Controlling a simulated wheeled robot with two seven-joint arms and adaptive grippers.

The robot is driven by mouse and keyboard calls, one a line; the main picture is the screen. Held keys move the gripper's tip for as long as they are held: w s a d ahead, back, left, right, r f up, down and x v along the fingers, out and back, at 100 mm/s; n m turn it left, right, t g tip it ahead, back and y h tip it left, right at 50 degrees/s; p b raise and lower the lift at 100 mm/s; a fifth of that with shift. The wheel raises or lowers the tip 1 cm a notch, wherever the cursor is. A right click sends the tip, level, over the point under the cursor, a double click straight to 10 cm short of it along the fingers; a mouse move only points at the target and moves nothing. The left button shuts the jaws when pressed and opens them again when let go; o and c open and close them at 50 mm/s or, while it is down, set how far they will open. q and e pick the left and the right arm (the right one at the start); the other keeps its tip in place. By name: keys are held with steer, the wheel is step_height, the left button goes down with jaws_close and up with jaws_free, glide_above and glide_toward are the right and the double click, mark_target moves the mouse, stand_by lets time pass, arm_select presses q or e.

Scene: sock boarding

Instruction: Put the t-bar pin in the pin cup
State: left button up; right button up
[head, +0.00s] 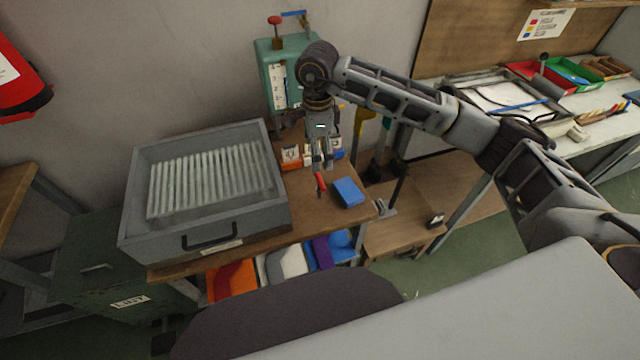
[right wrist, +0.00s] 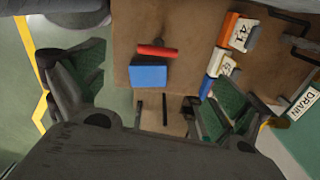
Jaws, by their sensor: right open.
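The t-bar pin, a small red-handled piece (head: 320,183), is on the wooden bench top just below my right gripper (head: 322,160). In the right wrist view its red bar (right wrist: 157,51) lies crosswise beside a blue block (right wrist: 148,76). My right gripper is open and empty, pointing down above the bench; its two green-padded fingers are wide apart in the wrist view. The blue block also shows in the head view (head: 348,192), right of the pin. I cannot tell which thing is the pin cup. My left gripper is not in view.
A grey ribbed tray (head: 275,213) with a black handle fills the bench's left part. Small orange, white and blue boxes (head: 291,157) stand behind the gripper, near a green machine (head: 264,75) at the wall. Coloured bins (head: 230,280) are under the bench.

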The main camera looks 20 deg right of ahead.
glide_above(320, 179)
steer(key=f, duration=0.6)
steer(key=shift+w+a+f, duration=0.15)
steer(key=shift+w+f, duration=0.05)
steer(key=shift+f, duration=0.7)
steer(key=shift+s+f+p, duration=0.1)
steer(key=shift+f+p, duration=0.4)
steer(key=shift+f, duration=0.35)
step_height(320, 179, down, 3)
steer(key=shift+r, duration=0.2)
steer(key=shift+f, duration=0.45)
steer(key=shift+d, duration=0.2)
steer(key=shift+c, duration=0.7)
steer(key=c, duration=1)
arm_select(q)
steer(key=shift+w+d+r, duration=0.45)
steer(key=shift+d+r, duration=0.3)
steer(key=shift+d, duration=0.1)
arm_select(e)
steer(key=shift+r, duration=0.15)
